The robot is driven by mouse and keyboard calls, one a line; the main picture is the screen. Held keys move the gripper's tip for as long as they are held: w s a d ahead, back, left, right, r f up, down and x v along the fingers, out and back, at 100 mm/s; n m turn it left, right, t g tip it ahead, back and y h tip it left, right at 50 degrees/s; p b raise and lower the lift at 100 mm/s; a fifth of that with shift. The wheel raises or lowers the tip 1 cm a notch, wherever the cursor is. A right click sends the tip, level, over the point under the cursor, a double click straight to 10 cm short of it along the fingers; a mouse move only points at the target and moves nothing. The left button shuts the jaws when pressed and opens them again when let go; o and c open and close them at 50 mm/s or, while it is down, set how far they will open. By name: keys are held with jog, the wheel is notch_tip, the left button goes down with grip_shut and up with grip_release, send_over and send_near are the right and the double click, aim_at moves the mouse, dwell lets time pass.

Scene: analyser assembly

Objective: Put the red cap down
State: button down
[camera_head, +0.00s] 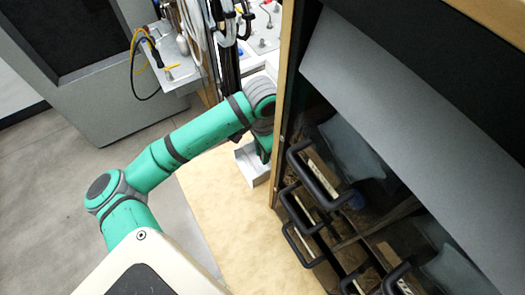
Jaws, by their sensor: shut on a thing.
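The red cap cannot be made out in the head view. My green arm reaches up and right from the bottom left, and its wrist end passes behind the edge of the wooden cabinet (285,110). My gripper is hidden there, so neither its fingers nor anything between them shows. A pale grey box-like object (250,163) sits by the lower end of the wrist, partly covered by the arm and cabinet edge.
The cabinet with black-handled drawers (312,180) fills the right side. A light wooden surface (235,225) lies bare below the arm. A grey shelf with tools (172,65) and hanging cables stand at the back, beside a large grey machine (95,90).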

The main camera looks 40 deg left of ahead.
jog(key=shift+s+a, duration=0.1)
jog(key=shift+a, duration=0.1)
jog(key=shift+f, duration=0.25)
jog(key=shift+f, duration=0.1)
jog(key=c, duration=1.8)
grip_release()
jog(key=shift+w, duration=0.2)
jog(key=shift+c, duration=0.2)
jog(key=shift+o, duration=1.1)
jog(key=shift+s+a, duration=0.2)
jog(key=shift+w+d, duration=0.1)
jog(key=shift+d, duration=0.2)
notch_tip(320, 180, up, 13)
